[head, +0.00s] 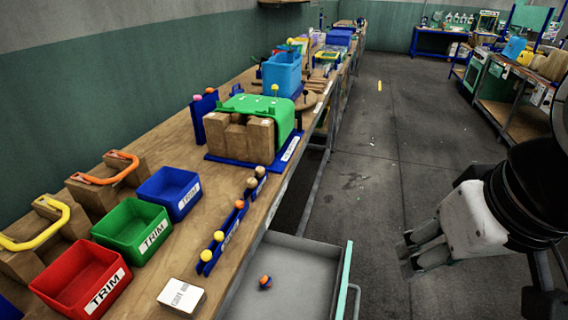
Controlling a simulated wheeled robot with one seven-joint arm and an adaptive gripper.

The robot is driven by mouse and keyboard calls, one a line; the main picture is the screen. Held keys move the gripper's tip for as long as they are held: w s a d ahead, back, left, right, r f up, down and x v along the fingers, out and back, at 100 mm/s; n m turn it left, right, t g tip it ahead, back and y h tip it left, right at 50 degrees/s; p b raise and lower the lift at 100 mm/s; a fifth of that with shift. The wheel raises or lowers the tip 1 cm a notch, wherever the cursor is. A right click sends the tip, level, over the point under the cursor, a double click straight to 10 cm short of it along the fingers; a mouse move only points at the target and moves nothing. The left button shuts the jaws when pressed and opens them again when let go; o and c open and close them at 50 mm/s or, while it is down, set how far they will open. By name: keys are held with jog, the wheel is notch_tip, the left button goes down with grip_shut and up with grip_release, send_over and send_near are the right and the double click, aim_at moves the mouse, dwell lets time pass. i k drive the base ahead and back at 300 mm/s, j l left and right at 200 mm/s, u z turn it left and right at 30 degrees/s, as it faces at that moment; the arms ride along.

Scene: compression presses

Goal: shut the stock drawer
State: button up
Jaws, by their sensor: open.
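The stock drawer (306,268) is pulled out from under the bench's front edge at the bottom centre. Its inside is grey and its front panel (344,285) is pale green with a metal handle (354,302) on the outer side. A small orange and blue ball (265,282) lies in the drawer. My gripper (408,257) is open and empty over the floor, to the right of the drawer front and apart from it. The drawer's near end is cut off by the picture's bottom edge.
The wooden bench (225,240) holds red (82,275), green (132,229) and blue (170,190) TRIM bins, a green press (262,110) and a blue rail with balls (224,238). The floor (380,150) beyond the drawer is clear. Another bench (510,110) stands far right.

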aim_at(304, 272)
jog(key=l+u, duration=0.4)
jog(key=l, duration=0.2)
jog(key=l+u, duration=0.45)
jog(key=l, duration=0.15)
jog(key=k, duration=0.6)
